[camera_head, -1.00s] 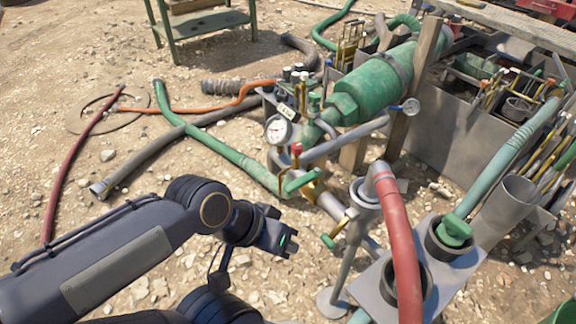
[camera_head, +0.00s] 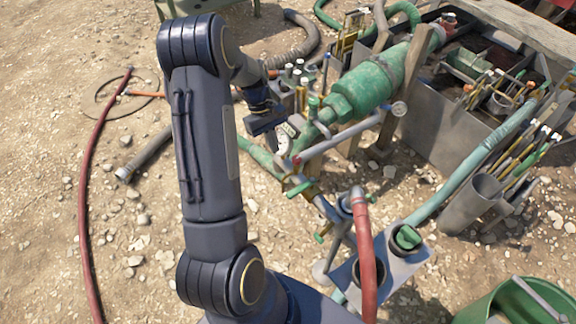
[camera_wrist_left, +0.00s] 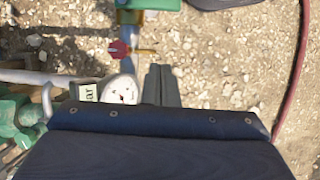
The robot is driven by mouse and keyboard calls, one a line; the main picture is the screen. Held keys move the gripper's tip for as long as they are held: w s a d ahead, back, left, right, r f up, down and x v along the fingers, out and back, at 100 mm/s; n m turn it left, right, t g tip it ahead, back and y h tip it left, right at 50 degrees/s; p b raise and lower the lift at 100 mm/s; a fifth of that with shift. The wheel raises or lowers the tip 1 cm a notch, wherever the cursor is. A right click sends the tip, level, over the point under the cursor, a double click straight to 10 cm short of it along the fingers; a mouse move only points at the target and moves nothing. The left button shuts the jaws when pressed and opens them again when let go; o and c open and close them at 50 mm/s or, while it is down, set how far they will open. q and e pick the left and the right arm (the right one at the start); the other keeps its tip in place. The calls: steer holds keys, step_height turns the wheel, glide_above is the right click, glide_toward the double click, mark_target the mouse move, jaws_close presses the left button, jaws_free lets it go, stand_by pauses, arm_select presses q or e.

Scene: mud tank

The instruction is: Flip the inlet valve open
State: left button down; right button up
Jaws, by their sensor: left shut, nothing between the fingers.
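A green valve lever (camera_head: 300,188) sits on the pipework below the green cylinder, and a second green handle (camera_head: 320,236) is lower down. A small red handle (camera_head: 296,161) is just above the first lever; in the left wrist view a red knob (camera_wrist_left: 119,49) shows on the pipe with a brass stem. No label tells which is the inlet valve. My left gripper (camera_head: 266,124) is over the gauge end of the pipework. In the wrist view its fingers (camera_wrist_left: 160,85) are shut and empty, beside the round white gauge (camera_wrist_left: 122,90). My right gripper is out of view.
The green cylinder (camera_head: 372,85) and a metal tank (camera_head: 440,115) with tools stand to the right. A red hose (camera_head: 368,262) rises from a plate. A green bucket (camera_head: 520,305) is at lower right. Stony ground at left is open, crossed by another red hose (camera_head: 86,190).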

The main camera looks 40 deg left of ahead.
mark_target(302, 188)
arm_select(q)
steer(key=shift+a+f, duration=0.2)
steer(key=shift+f, duration=0.1)
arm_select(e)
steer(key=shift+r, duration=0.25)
arm_select(q)
steer(key=s+d+f+b, duration=0.1)
steer(key=s+d+f, duration=0.1)
steer(key=d+f, duration=0.5)
steer(key=shift+b+x, duration=0.35)
steer(key=shift+x, duration=0.75)
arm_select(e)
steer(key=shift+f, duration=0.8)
arm_select(q)
steer(key=shift+a+f, duration=0.1)
steer(key=shift+s+n, duration=0.1)
steer(key=shift+n, duration=0.3)
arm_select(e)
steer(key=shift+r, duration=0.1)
